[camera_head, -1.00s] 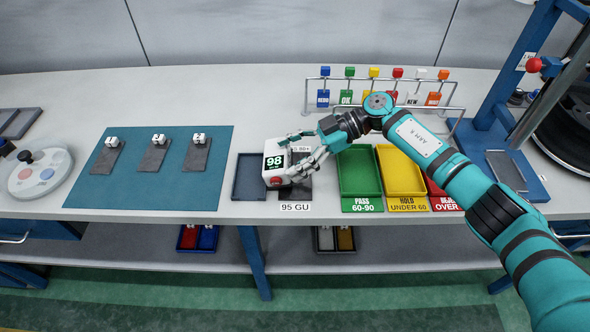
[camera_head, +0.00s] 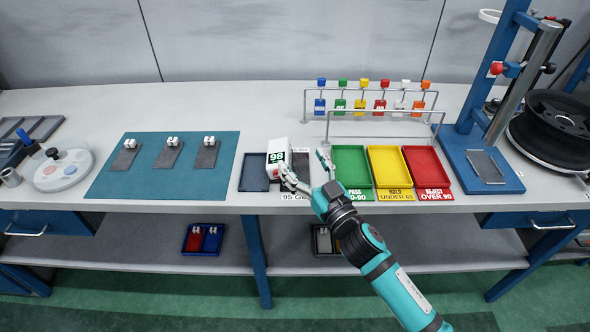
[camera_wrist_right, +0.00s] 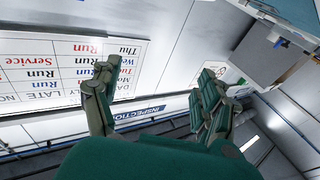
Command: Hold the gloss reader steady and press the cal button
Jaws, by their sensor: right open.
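The gloss reader (camera_head: 278,153) is a white box with a green display showing 98. It stands at the middle of the bench, at the right edge of a dark tray, and looks tilted. A small red spot, perhaps the cal button, shows low on its front; a finger partly covers that side. My right gripper (camera_head: 305,167) is open, with one finger close to the reader's lower right and the other apart to the right. I cannot tell whether it touches. The right wrist view shows the spread fingers (camera_wrist_right: 155,78) and no reader. My left gripper is not in view.
Green (camera_head: 351,158), yellow (camera_head: 389,159) and red (camera_head: 428,162) trays stand to the right. A rack of colored tags stands behind.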

